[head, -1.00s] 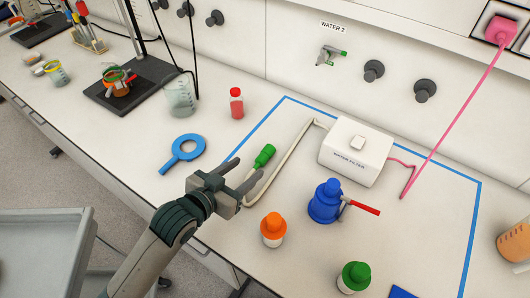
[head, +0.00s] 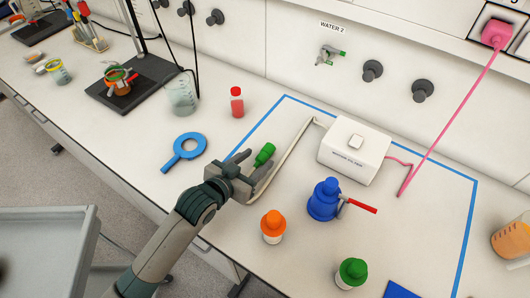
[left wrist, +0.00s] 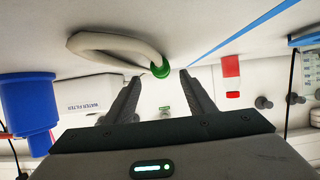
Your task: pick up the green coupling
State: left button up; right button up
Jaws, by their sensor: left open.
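The green coupling (head: 264,154) lies on the bench at the end of a beige hose (head: 290,150), inside the blue tape outline. My left gripper (head: 256,164) is open, with its fingers low beside the coupling on its near side. In the left wrist view the coupling (left wrist: 161,70) shows end-on beyond the fingertips, between the two open fingers (left wrist: 160,85). The gap between the fingers looks empty. I cannot tell whether a finger touches the coupling. My right gripper is not in view.
A white water filter box (head: 354,150), a blue bottle (head: 323,200), an orange-capped bottle (head: 273,227) and a green-capped bottle (head: 351,273) stand to the right.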

aim_at(260, 157)
pick_arm(q)
jog(key=shift+p+x, duration=0.7)
jog(key=shift+x, duration=1.35)
jog(key=shift+a+f, duration=0.15)
jog(key=c, duration=1.2)
